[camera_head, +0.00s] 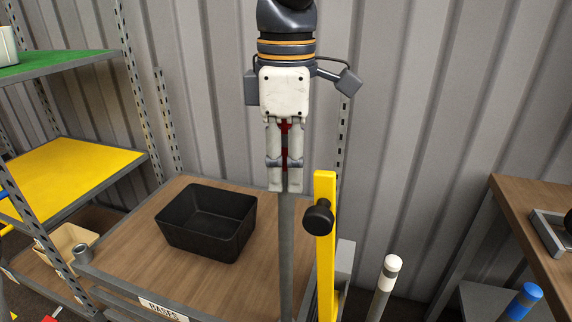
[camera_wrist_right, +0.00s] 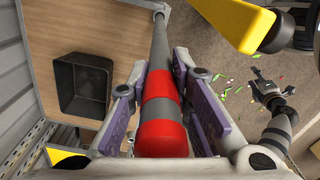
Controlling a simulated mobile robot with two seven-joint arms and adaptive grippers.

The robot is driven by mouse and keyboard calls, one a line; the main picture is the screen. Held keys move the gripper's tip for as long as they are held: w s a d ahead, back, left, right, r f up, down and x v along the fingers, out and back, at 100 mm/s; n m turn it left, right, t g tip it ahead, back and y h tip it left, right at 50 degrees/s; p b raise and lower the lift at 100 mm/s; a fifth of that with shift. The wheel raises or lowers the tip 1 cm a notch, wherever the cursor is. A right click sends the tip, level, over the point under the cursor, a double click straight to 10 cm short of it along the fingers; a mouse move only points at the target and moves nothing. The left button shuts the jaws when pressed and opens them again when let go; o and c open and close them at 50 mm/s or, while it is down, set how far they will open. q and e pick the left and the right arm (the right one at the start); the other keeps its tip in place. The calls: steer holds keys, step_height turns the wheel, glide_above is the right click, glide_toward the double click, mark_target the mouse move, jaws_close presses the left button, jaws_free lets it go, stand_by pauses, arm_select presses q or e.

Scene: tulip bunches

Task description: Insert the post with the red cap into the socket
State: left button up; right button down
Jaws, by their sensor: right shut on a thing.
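My right gripper (camera_head: 286,188) points down and is shut on the post with the red cap. The grey post (camera_head: 286,255) hangs upright below the fingers, its lower end out of view. The red cap shows between the fingers, and in the right wrist view the cap (camera_wrist_right: 160,138) and a red band lie between the finger pads. A short grey open-topped tube (camera_head: 82,255) stands at the left corner of the wooden table; I cannot tell whether it is the socket. In the right wrist view, a dark gripper (camera_wrist_right: 268,90), seemingly my left one, is too small to judge.
A black bin (camera_head: 206,222) sits on the wooden table (camera_head: 130,245). A yellow upright (camera_head: 326,245) with a black knob stands close right of the post. White-capped (camera_head: 385,285) and blue-capped (camera_head: 520,303) posts stand at right. Shelving (camera_head: 70,175) is at left.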

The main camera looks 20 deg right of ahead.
mark_target(286, 199)
steer(key=shift+f, duration=2.7)
steer(key=c, duration=1.4)
jaws_free()
steer(key=shift+f, duration=0.1)
steer(key=shift+o, duration=0.2)
steer(key=shift+r, duration=2.5)
